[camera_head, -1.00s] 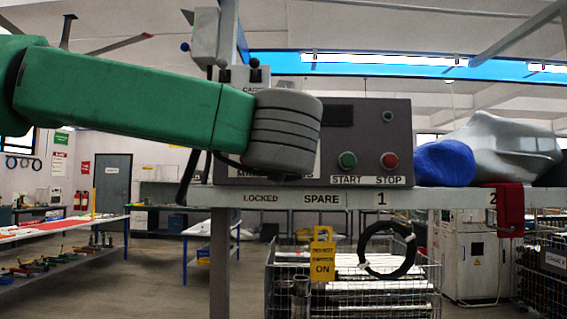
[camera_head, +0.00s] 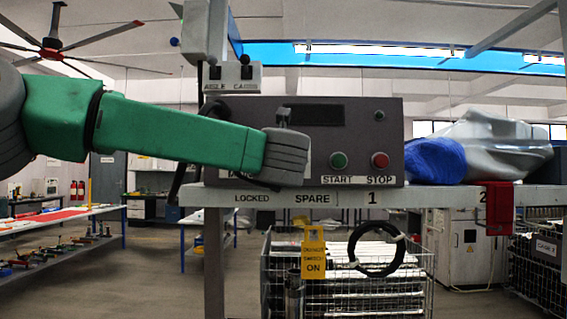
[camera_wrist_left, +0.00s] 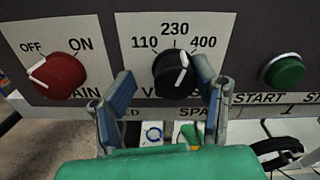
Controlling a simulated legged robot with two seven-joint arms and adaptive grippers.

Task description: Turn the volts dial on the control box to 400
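The grey control box (camera_head: 360,140) stands on a shelf in the head view, its left part hidden by my left arm. In the left wrist view the black volts dial (camera_wrist_left: 172,74) has a white pointer aimed up and slightly right, between the 230 and 400 marks. My left gripper (camera_wrist_left: 163,73) is open in front of the dial, one finger on either side. The right finger is close to the dial's right edge; I cannot tell whether it touches. The left finger is clearly apart from it. My right gripper is not in view.
The red main dial (camera_wrist_left: 57,75) is left of the volts dial, its pointer toward OFF. The green start button (camera_wrist_left: 283,71) is on the right, and the red stop button (camera_head: 380,160) is beyond it. Blue cloth (camera_head: 434,160) lies right of the box. A wire basket stands below.

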